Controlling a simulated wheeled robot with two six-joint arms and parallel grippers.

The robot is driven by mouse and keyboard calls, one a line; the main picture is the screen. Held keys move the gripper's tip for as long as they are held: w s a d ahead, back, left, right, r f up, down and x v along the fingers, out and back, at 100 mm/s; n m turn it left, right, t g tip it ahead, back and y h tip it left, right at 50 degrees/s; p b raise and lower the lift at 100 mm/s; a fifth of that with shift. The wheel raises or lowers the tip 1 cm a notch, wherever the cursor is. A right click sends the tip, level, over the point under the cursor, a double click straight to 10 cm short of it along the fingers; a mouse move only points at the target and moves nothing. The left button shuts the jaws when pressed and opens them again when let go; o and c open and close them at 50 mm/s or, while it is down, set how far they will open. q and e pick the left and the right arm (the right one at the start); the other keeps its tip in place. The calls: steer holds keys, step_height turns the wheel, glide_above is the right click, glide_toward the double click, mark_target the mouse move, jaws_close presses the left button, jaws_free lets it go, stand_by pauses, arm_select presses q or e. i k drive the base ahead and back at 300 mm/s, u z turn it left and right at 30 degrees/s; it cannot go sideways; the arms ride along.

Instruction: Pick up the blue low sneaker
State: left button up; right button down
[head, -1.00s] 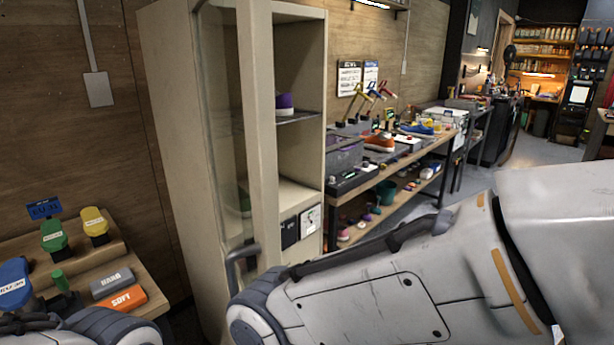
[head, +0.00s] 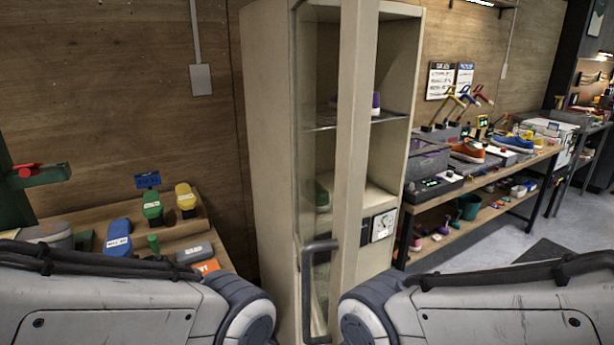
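A blue sneaker (head: 516,144) sits on the top of the long workbench on the right, behind and to the right of an orange sneaker (head: 467,152). It is small and far off in the head view. Both my arms show only as large grey links at the bottom of the view. Neither gripper is in view, so their state and distance to the sneaker do not show.
A tall cabinet (head: 264,130) with a glass door and grey handle (head: 308,285) stands directly ahead. A purple shoe (head: 375,103) is on its shelf. Open floor (head: 470,250) lies in front of the workbench (head: 480,205).

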mark_target(516, 143)
steer(key=z, duration=1.7)
steer(key=i, duration=8.5)
